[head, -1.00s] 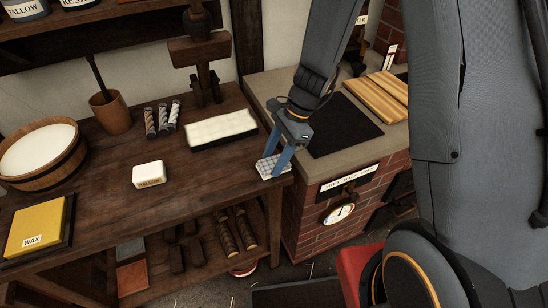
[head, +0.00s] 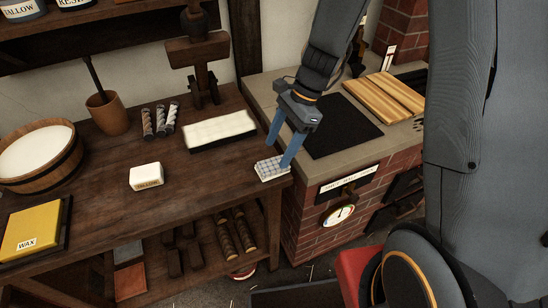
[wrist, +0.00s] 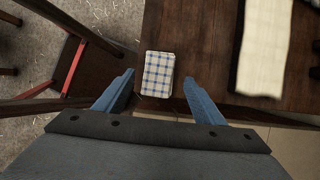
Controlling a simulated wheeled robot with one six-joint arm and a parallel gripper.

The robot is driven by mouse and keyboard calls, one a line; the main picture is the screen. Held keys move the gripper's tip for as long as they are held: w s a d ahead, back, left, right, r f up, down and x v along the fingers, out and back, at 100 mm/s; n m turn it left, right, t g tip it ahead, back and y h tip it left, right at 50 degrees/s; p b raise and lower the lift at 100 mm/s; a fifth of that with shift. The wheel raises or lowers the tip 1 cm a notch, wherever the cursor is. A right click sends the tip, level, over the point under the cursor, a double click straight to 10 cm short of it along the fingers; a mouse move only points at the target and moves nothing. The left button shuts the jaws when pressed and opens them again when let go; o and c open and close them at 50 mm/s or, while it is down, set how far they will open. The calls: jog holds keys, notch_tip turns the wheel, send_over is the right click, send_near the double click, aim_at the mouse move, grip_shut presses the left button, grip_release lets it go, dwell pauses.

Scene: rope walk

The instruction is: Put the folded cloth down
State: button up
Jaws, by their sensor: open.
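The folded cloth (head: 271,168) is a small white pad with a blue check. It lies flat on the dark wooden bench (head: 222,168) near its right front corner. In the wrist view the cloth (wrist: 158,74) lies just beyond the fingertips, close to the bench edge. My gripper (head: 280,153) is open, its two blue fingers apart above and behind the cloth. In the wrist view the fingers (wrist: 157,80) stand on either side of the cloth's near end, with gaps between, and hold nothing.
A long white padded block (head: 220,130) lies left of my gripper. A tallow block (head: 146,176), a wax slab (head: 33,230) and a wooden tub (head: 70,158) stand farther left. A brick stove (head: 330,190) with a dark plate (head: 345,127) adjoins on the right.

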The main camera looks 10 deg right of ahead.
jog(key=s+b+v, duration=0.1)
jog(key=v, duration=0.6)
jog(key=s+d+n+t+h, duration=0.3)
jog(key=s+d+n, duration=0.4)
jog(key=n, duration=0.7)
jog(key=shift+s+d+n+h, duration=0.4)
jog(key=shift+s+h, duration=0.15)
jog(key=shift+h, duration=0.25)
jog(key=shift+f+b, duration=0.45)
jog(key=shift+c, duration=0.2)
